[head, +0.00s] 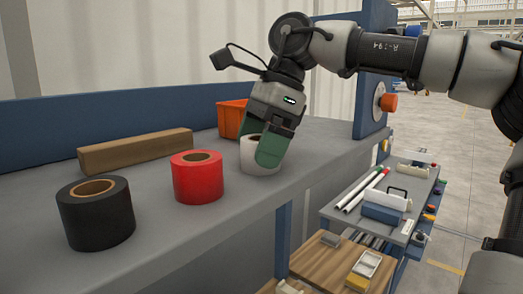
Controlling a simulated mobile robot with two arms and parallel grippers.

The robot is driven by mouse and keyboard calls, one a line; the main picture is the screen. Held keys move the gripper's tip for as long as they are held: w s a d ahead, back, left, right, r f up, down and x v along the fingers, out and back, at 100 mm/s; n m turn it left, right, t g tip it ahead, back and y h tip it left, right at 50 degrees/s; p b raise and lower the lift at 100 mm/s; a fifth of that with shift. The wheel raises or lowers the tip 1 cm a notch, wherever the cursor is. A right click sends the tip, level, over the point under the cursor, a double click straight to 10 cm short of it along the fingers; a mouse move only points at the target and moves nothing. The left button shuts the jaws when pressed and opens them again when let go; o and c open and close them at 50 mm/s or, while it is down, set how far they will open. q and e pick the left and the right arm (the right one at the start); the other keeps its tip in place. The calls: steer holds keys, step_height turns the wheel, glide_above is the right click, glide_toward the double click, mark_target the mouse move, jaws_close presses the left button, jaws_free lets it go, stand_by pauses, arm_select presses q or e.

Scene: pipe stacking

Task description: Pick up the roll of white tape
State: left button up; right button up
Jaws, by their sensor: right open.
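The roll of white tape (247,153) stands on its flat side on the grey bench, to the right of the red roll. My right gripper (262,150) points down at it from above. Its green fingers are open. One finger covers the right front part of the white roll, and the other reaches down behind its left side. I cannot tell whether the fingers touch the roll. My left gripper is not in view.
A red roll (198,182) and a black roll (96,220) stand to the left on the bench (160,238). A brown bar (135,151) lies behind them, and an orange bin (231,119) stands behind the white roll. A lower cart (420,190) holds white tubes at the right.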

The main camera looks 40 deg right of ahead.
steer(key=shift+w, duration=0.15)
steer(key=c, duration=1)
